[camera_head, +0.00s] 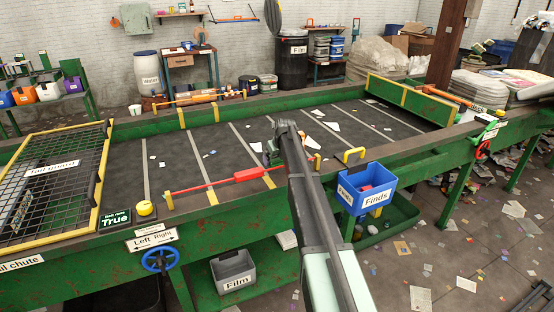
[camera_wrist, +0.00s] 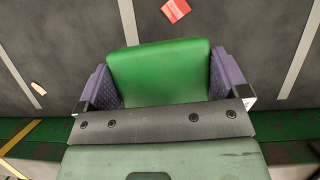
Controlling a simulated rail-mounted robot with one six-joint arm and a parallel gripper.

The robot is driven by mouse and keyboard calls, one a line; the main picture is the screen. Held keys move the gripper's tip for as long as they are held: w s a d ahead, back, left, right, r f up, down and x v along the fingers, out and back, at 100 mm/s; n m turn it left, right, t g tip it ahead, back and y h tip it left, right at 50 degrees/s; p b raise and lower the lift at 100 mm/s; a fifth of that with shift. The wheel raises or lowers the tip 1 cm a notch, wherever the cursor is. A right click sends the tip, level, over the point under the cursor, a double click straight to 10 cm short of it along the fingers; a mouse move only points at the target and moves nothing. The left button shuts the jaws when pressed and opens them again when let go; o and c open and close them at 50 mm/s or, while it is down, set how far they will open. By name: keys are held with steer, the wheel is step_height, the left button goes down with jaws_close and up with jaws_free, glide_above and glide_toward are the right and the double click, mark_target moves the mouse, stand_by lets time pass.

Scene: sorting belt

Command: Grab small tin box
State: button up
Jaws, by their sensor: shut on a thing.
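A green box with rounded edges (camera_wrist: 158,72) fills the space between the two purple finger pads of my gripper (camera_wrist: 163,85) in the wrist view. The pads press on its left and right sides, so my gripper is shut on it. I take this to be the small tin box; no label shows on the visible face. In the head view my gripper (camera_head: 271,153) is over the middle of the dark belt, with the green box small and partly hidden by my arm. I cannot tell whether the box touches the belt.
The sorting belt (camera_head: 200,150) holds scattered scraps; a red piece (camera_wrist: 175,10) lies close beyond the box. A red bar (camera_head: 215,183) crosses the belt's near side. A blue Finds bin (camera_head: 349,196) hangs at the front edge; a grey Film bin (camera_head: 234,266) stands below.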

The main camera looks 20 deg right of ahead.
step_height(320, 180, up, 15)
steer(key=p, duration=1.2)
steer(key=shift+p, duration=0.3)
